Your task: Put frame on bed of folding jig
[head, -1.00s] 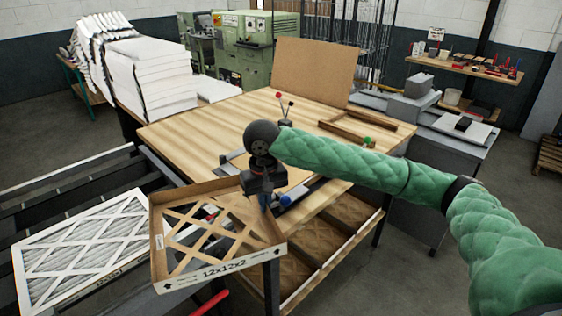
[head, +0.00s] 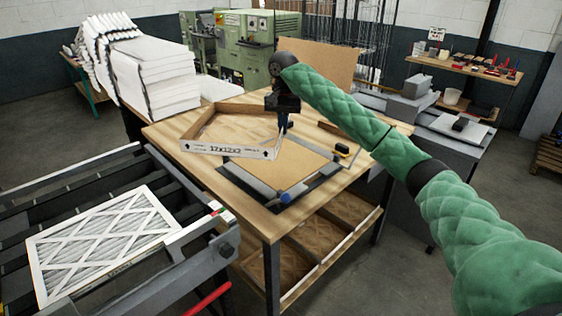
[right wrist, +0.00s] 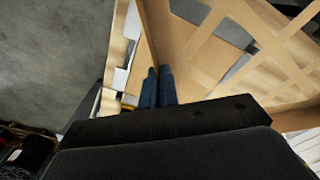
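The cardboard frame (head: 232,151), with "12x12x2" printed on its near wall, is held by its right-hand side in my right gripper (head: 282,127). In the head view it overlaps the back left part of the folding jig's tan bed (head: 282,168); I cannot tell its exact height above it. In the right wrist view the two dark fingers (right wrist: 158,84) are close together at the frame's wall, and its lattice (right wrist: 232,62) spreads to the right. The bed lies on the wooden table inside dark bars. My left gripper is not in view.
A blue knob (head: 286,198) and a black-and-yellow clamp (head: 343,150) stand at the jig's edges. A pleated filter (head: 100,240) lies on the conveyor at left. White filter stacks (head: 155,75) and an upright cardboard sheet (head: 318,68) stand behind.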

